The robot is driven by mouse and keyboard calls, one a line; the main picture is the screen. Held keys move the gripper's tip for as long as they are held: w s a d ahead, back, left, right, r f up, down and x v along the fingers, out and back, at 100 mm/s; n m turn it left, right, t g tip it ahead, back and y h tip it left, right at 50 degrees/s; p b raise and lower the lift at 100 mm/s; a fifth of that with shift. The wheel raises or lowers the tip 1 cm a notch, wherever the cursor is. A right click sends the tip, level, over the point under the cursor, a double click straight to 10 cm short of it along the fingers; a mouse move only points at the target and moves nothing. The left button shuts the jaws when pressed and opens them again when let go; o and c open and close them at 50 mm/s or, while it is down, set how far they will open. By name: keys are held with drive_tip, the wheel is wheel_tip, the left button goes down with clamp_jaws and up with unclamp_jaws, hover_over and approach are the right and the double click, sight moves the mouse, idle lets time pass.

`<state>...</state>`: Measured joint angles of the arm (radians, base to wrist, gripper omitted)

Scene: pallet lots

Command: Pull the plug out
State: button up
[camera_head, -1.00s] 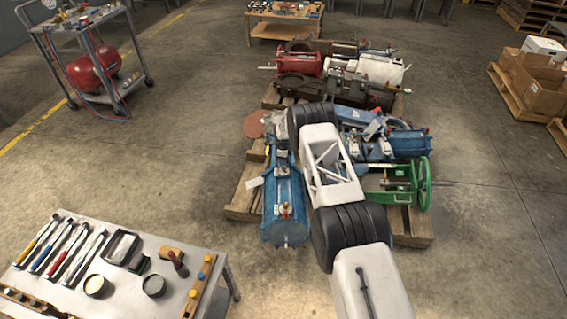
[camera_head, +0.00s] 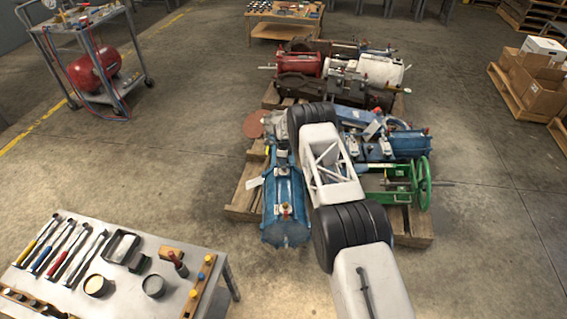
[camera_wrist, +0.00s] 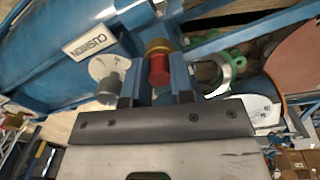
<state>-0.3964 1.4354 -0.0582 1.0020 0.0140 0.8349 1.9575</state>
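The red plug (camera_wrist: 159,70) shows in the wrist view, with a brass collar (camera_wrist: 158,46) just beyond it. My gripper (camera_wrist: 160,78) has one blue finger on each side of the plug. The fingers look closed against its sides, with no clear gap. The plug still lines up with the brass collar, and I cannot see whether it has come loose from it. In the head view my arm hides the gripper and the plug.
A blue cylinder (camera_head: 286,212) lies at the pallet's front left; a blue body labelled CUSHION (camera_wrist: 40,50) is close by in the wrist view. A green handwheel (camera_head: 424,184) stands to the right. A tool table (camera_head: 130,245) is at the lower left.

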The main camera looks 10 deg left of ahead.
clamp_jaws()
drive_tip(key=shift+r, duration=0.2)
drive_tip(key=shift+r, duration=0.35)
drive_tip(key=shift+w+r, duration=0.1)
drive_tip(key=shift+r, duration=0.45)
drive_tip(key=shift+r, duration=0.35)
drive_tip(key=shift+r, duration=0.35)
drive_tip(key=shift+w+r, duration=0.1)
drive_tip(key=shift+r, duration=0.6)
drive_tip(key=shift+r, duration=0.5)
